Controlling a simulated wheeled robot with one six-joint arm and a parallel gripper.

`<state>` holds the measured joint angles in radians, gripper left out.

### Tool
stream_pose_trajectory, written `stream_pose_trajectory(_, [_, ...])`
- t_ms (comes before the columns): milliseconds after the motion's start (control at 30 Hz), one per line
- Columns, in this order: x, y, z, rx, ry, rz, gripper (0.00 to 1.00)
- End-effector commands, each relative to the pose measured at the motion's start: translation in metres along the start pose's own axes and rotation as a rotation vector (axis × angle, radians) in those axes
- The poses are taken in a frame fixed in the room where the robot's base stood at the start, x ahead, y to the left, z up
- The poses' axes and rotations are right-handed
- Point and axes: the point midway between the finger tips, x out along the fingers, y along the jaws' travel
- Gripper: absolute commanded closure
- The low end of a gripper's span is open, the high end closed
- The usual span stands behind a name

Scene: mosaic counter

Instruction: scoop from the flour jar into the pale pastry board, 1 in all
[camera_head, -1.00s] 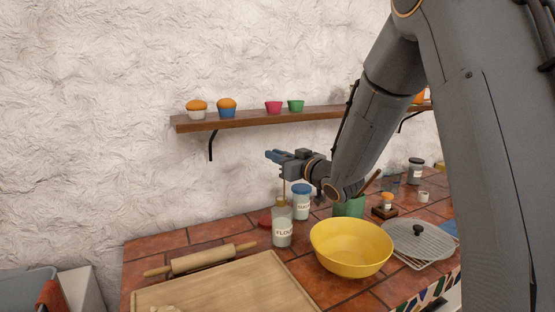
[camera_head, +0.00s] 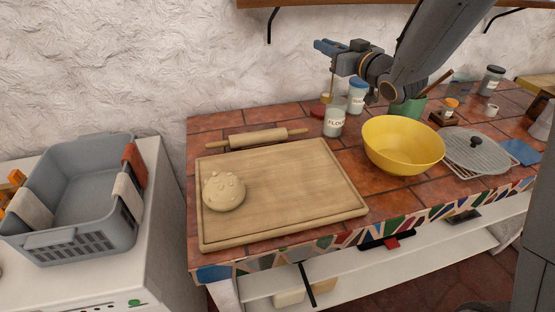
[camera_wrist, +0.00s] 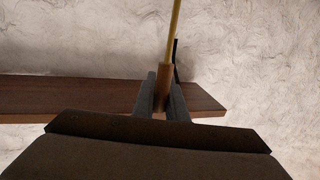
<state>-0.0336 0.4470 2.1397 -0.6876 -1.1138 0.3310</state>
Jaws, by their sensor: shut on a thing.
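The flour jar (camera_head: 335,122) is clear with a FLOUR label and stands open behind the pale pastry board (camera_head: 285,215). My gripper (camera_head: 328,46) is above the jar, its fingers shut on the handle of a brass-coloured scoop (camera_head: 332,80). The scoop hangs down, with its bowl at the jar's mouth; whether it is inside the rim or holds flour I cannot tell. In the wrist view, my gripper (camera_wrist: 161,98) grips the scoop's brown and yellow handle (camera_wrist: 173,38). A round pale dough ball (camera_head: 224,190) sits on the board's left part.
A rolling pin (camera_head: 268,138) lies behind the board. A blue-lidded jar (camera_head: 357,97) and a red lid (camera_head: 318,112) are close to the flour jar. A yellow bowl (camera_head: 402,147) stands to its right. The board's middle and right are clear. A shelf (camera_wrist: 60,97) crosses the wrist view.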

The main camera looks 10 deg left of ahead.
Motion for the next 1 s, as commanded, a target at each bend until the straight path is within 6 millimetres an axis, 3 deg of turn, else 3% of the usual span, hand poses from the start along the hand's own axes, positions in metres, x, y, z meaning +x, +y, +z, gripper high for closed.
stream_pose_trajectory(33, [-0.004, -0.024, 0.005, 0.002, -0.007, -0.035, 1.0])
stream_pose_trajectory(300, [-0.043, -0.143, 0.036, -0.006, -0.011, -0.217, 1.0])
stream_pose_trajectory(500, [-0.086, -0.223, 0.046, -0.003, -0.004, -0.338, 1.0])
stream_pose_trajectory(600, [-0.105, -0.252, 0.047, 0.001, 0.001, -0.384, 1.0])
stream_pose_trajectory(800, [-0.131, -0.284, 0.047, 0.006, 0.01, -0.434, 1.0])
stream_pose_trajectory(1000, [-0.137, -0.29, 0.048, 0.008, 0.011, -0.444, 1.0])
